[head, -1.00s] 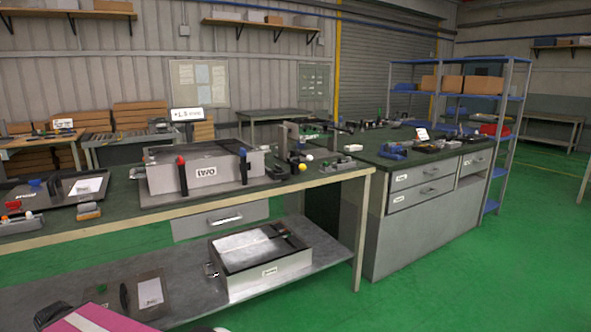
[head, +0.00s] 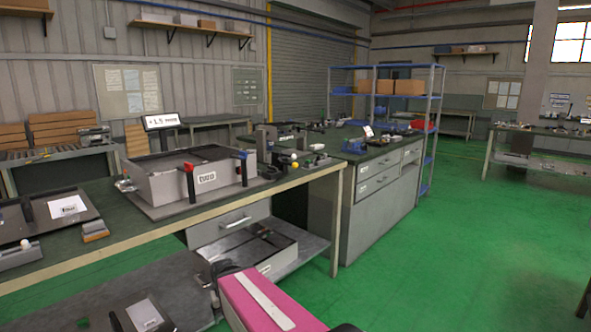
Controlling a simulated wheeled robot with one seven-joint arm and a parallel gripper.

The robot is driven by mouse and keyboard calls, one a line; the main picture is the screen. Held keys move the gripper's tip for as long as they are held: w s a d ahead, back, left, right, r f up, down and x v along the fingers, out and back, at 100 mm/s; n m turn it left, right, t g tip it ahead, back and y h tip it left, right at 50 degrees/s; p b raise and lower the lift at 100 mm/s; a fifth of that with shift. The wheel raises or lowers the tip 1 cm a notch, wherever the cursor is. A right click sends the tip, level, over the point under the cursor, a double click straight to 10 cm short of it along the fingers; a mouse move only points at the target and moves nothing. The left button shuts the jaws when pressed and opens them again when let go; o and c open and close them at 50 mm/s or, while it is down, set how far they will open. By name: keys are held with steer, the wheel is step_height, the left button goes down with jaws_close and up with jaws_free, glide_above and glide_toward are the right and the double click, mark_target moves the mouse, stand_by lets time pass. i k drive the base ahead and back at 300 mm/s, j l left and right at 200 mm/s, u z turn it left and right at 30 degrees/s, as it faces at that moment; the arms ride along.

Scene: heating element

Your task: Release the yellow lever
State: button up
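A small yellow knob (head: 294,165), the only yellow lever-like part I can make out, sits at the right of the workbench, beside a dark upright fixture (head: 267,146). It is too small and far away to tell whether it is engaged or released. A grey box (head: 165,187) with a label stands left of it on the bench. A red-topped black clamp (head: 189,182) and a blue-topped black clamp (head: 243,167) stand at its front and right side. My gripper is not in view; only a pink arm part of mine shows at the bottom.
The green-topped workbench (head: 75,258) has a lower shelf with a second box (head: 280,262). A drawer cabinet (head: 372,205) stands behind to the right, then blue shelving (head: 405,67). Green floor (head: 470,240) is open to the right.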

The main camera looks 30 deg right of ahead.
mark_target(294, 165)
steer(key=z, duration=0.9)
